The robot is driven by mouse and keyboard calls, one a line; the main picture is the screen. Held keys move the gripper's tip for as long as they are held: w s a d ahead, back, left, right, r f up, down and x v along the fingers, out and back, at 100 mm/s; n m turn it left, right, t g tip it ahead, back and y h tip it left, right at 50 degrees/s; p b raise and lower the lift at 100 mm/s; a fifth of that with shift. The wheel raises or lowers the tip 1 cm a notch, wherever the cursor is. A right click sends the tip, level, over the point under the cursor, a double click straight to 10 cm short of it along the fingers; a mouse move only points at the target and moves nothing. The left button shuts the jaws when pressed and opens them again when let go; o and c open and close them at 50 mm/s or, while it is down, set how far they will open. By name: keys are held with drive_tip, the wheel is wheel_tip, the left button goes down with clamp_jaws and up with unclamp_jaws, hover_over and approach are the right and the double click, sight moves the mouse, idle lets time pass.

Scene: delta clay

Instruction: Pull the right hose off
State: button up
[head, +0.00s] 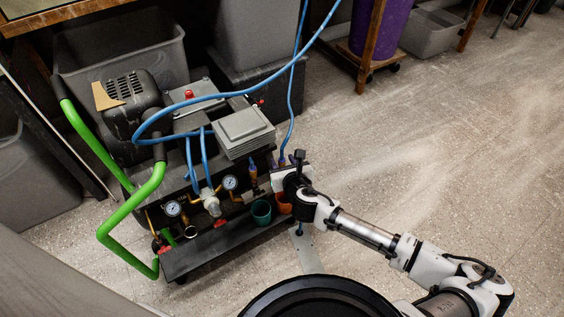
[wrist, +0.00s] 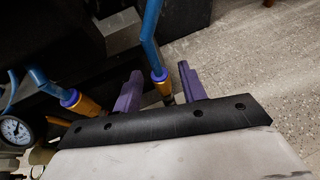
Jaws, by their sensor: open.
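The right hose is blue and ends in a purple and brass-coloured fitting (wrist: 159,76) in the wrist view. My gripper (wrist: 160,88) is open, with its two purple fingers on either side of that fitting. I cannot tell whether either finger touches it. The lower end of the fitting is hidden behind my gripper's black edge. A second blue hose with a purple and brass-coloured fitting (wrist: 80,102) is to the left, outside the fingers. In the head view, my gripper (head: 282,178) is at the right end of the compressor, and the right hose (head: 291,105) runs up from there.
Grey bins stand behind and left. The floor to the right is clear.

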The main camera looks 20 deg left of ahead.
drive_tip(key=shift+x, duration=0.8)
drive_tip(key=shift+c, duration=0.3)
clamp_jaws()
